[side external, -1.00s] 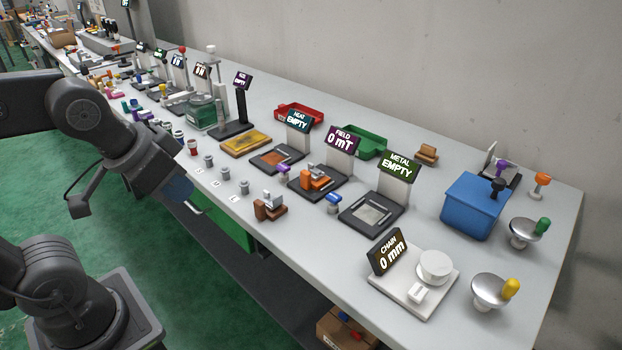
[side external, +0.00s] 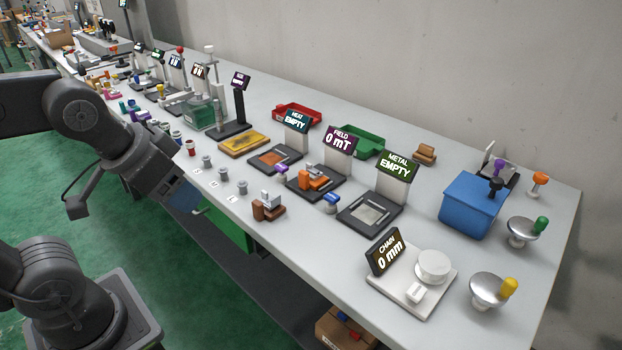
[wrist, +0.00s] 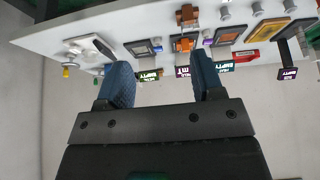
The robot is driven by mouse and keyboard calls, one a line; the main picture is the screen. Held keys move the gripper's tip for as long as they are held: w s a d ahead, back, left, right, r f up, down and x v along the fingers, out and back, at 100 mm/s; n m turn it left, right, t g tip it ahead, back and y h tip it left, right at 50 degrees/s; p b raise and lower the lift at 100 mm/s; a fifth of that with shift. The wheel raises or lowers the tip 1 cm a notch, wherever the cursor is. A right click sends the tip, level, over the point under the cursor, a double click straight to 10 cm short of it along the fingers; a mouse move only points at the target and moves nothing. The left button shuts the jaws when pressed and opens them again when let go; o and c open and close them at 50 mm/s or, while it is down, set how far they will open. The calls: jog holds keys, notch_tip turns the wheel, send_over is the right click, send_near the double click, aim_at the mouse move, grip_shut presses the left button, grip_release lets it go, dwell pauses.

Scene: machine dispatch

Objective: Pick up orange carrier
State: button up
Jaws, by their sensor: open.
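The orange carrier (side external: 313,179) sits on the dark pad of the station whose sign reads "FIELD 0 mT", with a grey part on it. It also shows in the wrist view (wrist: 184,44), beyond and between my fingers. My gripper (wrist: 160,62) is open, with two blue fingers spread apart and nothing between them. In the side view my gripper (side external: 183,200) is at the table's front edge, left of the carrier and apart from it; its fingers are partly hidden by the wrist.
A brown carrier (side external: 267,209) with a light block stands near the front edge. A purple-topped part (side external: 281,170) and a blue-topped part (side external: 331,202) flank the orange carrier. Upright signs (side external: 340,141) stand behind the pads. A blue bin (side external: 470,207) is at right.

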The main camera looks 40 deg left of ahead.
jog(key=o, duration=0.7)
jog(key=w+r+n+g, duration=0.2)
jog(key=w+r+n, duration=0.3)
jog(key=w, duration=0.4)
jog(key=n+g, duration=0.4)
jog(key=n, duration=0.9)
send_over(313, 177)
notch_tip(313, 177, down, 9)
jog(key=f, duration=0.8)
jog(key=shift+w+d+f, duration=0.1)
jog(key=shift+w+f, duration=0.1)
jog(key=shift+f, duration=0.1)
jog(key=shift+s+f, duration=0.15)
jog(key=shift+f, duration=2.5)
